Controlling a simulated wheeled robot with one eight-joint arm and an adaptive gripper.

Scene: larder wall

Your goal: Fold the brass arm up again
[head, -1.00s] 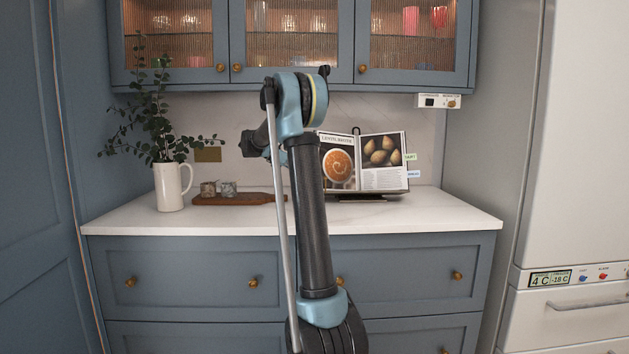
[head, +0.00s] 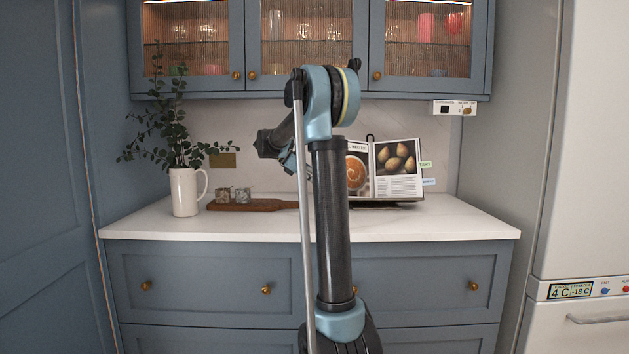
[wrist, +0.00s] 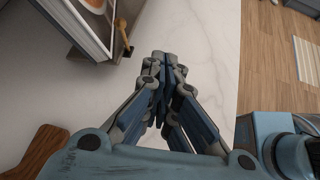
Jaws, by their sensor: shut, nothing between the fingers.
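My gripper (wrist: 160,58) is shut and empty above the white worktop in the wrist view. The cookbook stand (wrist: 88,30) with its open book is up and to the left of the fingertips there. A thin brass-brown piece (wrist: 122,32) sticks out at the stand's edge, apart from the fingers; I cannot tell for certain that it is the brass arm. In the head view the open book (head: 395,170) stands upright on the worktop, partly hidden by my arm.
A wooden board (head: 245,206) with two small jars lies left of the book, beside a white jug (head: 186,192) of leafy stems. Wall cabinets (head: 300,50) hang above. A fridge (head: 565,150) stands at the right. The worktop (head: 450,220) is clear at the front right.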

